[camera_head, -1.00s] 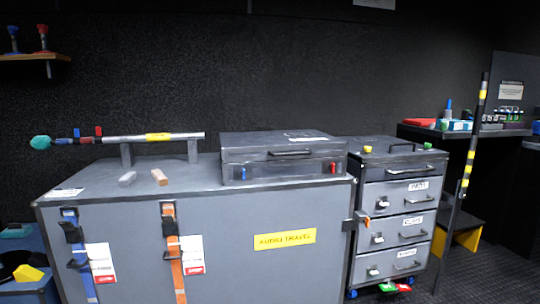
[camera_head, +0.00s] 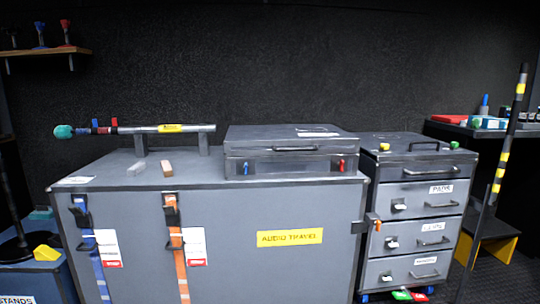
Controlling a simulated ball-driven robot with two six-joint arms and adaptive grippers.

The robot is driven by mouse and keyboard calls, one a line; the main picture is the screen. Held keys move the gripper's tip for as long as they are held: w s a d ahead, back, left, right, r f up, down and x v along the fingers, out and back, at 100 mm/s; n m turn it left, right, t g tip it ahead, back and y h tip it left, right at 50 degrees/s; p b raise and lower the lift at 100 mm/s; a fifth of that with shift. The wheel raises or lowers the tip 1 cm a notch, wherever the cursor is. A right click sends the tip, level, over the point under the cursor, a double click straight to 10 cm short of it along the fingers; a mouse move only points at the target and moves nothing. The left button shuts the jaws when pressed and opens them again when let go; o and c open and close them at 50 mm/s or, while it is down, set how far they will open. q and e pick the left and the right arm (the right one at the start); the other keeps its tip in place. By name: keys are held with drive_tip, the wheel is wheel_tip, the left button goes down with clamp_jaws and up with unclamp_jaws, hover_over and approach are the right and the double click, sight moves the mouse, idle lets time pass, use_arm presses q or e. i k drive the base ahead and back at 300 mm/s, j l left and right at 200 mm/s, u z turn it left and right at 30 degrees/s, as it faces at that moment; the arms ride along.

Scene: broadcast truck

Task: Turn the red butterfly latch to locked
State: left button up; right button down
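The red butterfly latch (camera_head: 342,166) is on the front face of a dark grey case (camera_head: 290,143), near its right end. It is small and looks upright; I cannot tell its exact turn. A blue latch (camera_head: 246,168) is on the same face, near the left end. The case is shut and lies on top of a large grey trunk labelled AUDIO TRAVEL (camera_head: 215,225). Neither of my grippers shows in the head view.
A drawer cabinet (camera_head: 420,215) stands close on the right. A striped pole (camera_head: 500,170) leans farther right. The trunk top before the case is narrow.

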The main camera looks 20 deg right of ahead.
sight(340, 164)
drive_tip(key=l+u, duration=0.1)
drive_tip(key=l, duration=0.35)
drive_tip(key=k+l, duration=0.1)
drive_tip(key=l, duration=0.3)
drive_tip(key=l+u, duration=0.15)
drive_tip(key=l, duration=0.3)
drive_tip(key=k+l+u, duration=0.1)
drive_tip(key=l, duration=0.3)
drive_tip(key=k+l+u, duration=0.1)
drive_tip(key=l, duration=0.3)
drive_tip(key=k+l, duration=0.15)
drive_tip(key=l, duration=0.25)
drive_tip(key=k+l, duration=0.1)
drive_tip(key=l, duration=0.3)
drive_tip(key=k+l, duration=0.1)
drive_tip(key=l, duration=0.25)
drive_tip(key=k+l, duration=0.1)
drive_tip(key=l, duration=0.3)
drive_tip(key=k+l, duration=0.1)
drive_tip(key=l, duration=0.25)
drive_tip(key=i+u, duration=0.05)
